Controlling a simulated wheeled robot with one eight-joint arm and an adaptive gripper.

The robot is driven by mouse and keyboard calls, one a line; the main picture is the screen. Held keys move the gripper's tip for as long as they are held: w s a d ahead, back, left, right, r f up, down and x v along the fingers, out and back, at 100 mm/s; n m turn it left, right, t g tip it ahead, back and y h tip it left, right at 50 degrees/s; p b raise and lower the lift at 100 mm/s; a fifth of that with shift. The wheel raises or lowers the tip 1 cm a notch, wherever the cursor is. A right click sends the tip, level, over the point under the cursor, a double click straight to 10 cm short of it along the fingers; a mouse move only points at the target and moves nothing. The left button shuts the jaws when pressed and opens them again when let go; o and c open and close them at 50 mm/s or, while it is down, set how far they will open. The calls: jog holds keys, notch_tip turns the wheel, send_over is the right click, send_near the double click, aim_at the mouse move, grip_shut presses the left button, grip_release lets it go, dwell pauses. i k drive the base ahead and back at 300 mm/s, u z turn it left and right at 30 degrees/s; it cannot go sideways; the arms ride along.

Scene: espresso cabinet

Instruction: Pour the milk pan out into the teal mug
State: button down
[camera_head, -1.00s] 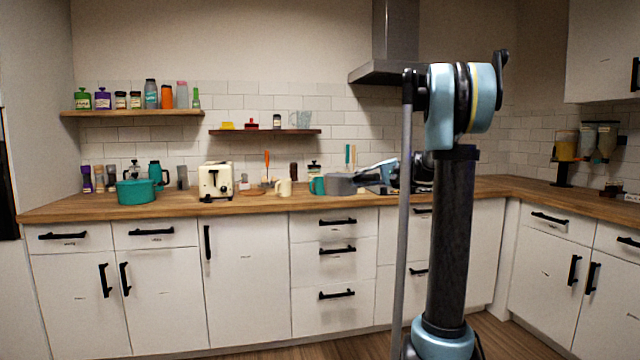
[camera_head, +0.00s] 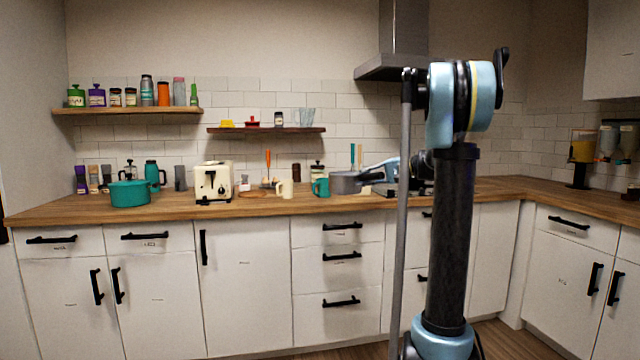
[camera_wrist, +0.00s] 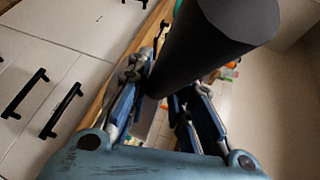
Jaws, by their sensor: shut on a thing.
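The grey milk pan (camera_head: 345,183) is at the counter's front, just right of the teal mug (camera_head: 320,188). It looks about level. I cannot tell whether it rests on the counter or is just above it. My gripper (camera_head: 374,178) is at the pan's right side, shut on its handle. In the wrist view a dark cylinder, seemingly the pan handle (camera_wrist: 210,40), runs between the fingers of my gripper (camera_wrist: 165,97) and hides much of the view. The mug stands upright, close to the pan's left wall. The inside of pan and mug is hidden.
A cream mug (camera_head: 285,189) stands left of the teal mug. Farther left are a cream toaster (camera_head: 213,181) and a teal pot (camera_head: 130,193). A jar (camera_head: 317,170) and utensils stand behind. A shelf (camera_head: 265,130) hangs above.

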aim_at(322, 183)
jog(key=z, duration=0.05)
jog(key=i, duration=1.2)
